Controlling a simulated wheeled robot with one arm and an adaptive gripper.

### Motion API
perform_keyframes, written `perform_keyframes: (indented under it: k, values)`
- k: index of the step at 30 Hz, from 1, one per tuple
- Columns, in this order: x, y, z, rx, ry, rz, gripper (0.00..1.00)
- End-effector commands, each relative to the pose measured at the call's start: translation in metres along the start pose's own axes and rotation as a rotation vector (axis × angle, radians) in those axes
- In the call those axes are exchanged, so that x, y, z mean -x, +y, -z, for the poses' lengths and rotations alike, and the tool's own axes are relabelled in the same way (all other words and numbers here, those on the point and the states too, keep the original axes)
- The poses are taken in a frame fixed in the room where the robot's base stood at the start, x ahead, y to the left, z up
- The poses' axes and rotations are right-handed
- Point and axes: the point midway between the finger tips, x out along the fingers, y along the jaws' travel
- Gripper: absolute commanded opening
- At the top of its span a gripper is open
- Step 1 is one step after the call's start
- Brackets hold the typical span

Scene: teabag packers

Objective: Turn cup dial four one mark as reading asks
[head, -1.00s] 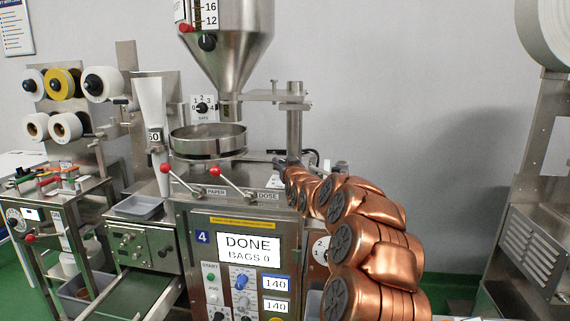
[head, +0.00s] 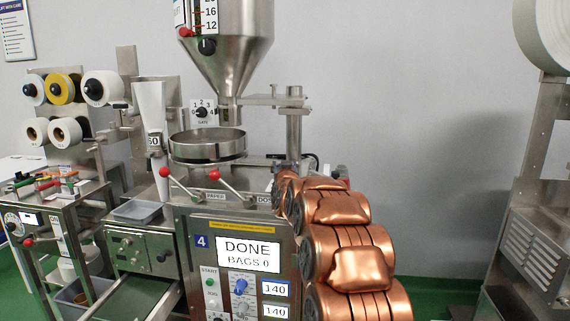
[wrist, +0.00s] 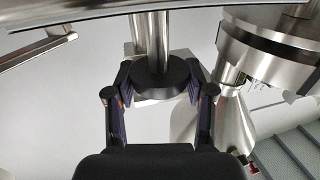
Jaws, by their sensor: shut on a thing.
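In the wrist view, my gripper (wrist: 160,98) has its two dark fingers closed on either side of a dark round knob (wrist: 160,82). The knob sits at the end of a steel post (wrist: 151,35). No marks or pointer on the knob can be read. In the head view, my copper arm hides most of the gripper and the knob. Machine four carries a blue plate (head: 202,241) with a 4. Its display (head: 248,254) reads DONE, BAGS 0.
A steel hopper (head: 224,60) stands above a round steel pan (head: 208,146). A gate dial (head: 201,112) is behind the pan. Two red-tipped levers (head: 216,175) stick up from the machine top. A packer with paper rolls (head: 100,88) is at left.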

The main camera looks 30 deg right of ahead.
Motion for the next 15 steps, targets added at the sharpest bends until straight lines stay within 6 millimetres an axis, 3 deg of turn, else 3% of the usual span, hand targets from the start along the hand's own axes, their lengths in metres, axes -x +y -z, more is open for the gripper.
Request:
perform_keyframes:
  k: [1, 15]
  values:
    - [0.0001, -0.0035, 0.0099, 0.005, 0.004, -0.008, 0.19]
    - [0.0007, -0.0024, 0.0079, 0.007, 0.007, -0.113, 0.19]
